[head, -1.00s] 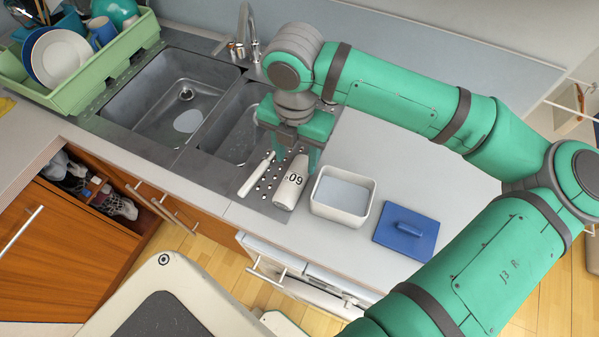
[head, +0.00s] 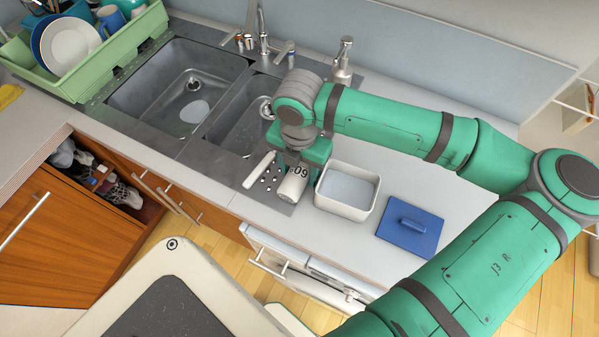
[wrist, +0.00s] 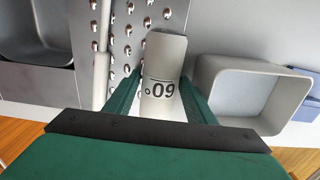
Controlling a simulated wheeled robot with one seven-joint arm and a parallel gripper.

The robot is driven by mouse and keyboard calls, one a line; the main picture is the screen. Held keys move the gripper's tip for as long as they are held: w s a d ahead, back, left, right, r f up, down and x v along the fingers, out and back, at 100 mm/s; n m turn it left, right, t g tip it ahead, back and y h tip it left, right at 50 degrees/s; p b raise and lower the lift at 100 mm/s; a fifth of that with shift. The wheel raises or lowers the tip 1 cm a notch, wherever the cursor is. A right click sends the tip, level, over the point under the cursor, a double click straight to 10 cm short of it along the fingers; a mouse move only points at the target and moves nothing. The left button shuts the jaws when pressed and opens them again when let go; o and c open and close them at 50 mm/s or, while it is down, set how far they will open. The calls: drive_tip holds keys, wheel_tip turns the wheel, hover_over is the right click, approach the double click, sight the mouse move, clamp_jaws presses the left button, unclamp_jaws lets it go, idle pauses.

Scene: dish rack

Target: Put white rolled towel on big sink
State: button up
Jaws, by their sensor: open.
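A white roll marked with black digits (head: 290,188), which looks like the white rolled towel, lies on the perforated metal drainboard. It also shows in the wrist view (wrist: 165,52). My gripper (head: 297,172) is right above it, pointing down. In the wrist view, my open gripper (wrist: 160,88) has one green finger on each side of the roll; I cannot tell whether they touch it. The big sink (head: 150,104) is the left, larger metal basin, with a pale oval patch near its drain.
A thin white stick (head: 259,169) lies just left of the roll. A smaller basin (head: 238,128), a faucet (head: 262,40) and a soap dispenser (head: 343,60) are behind. A green dish rack (head: 75,85) stands far left.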

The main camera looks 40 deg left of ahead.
drive_tip(key=shift+c, duration=0.4)
drive_tip(key=c, duration=0.9)
drive_tip(key=shift+r, duration=0.15)
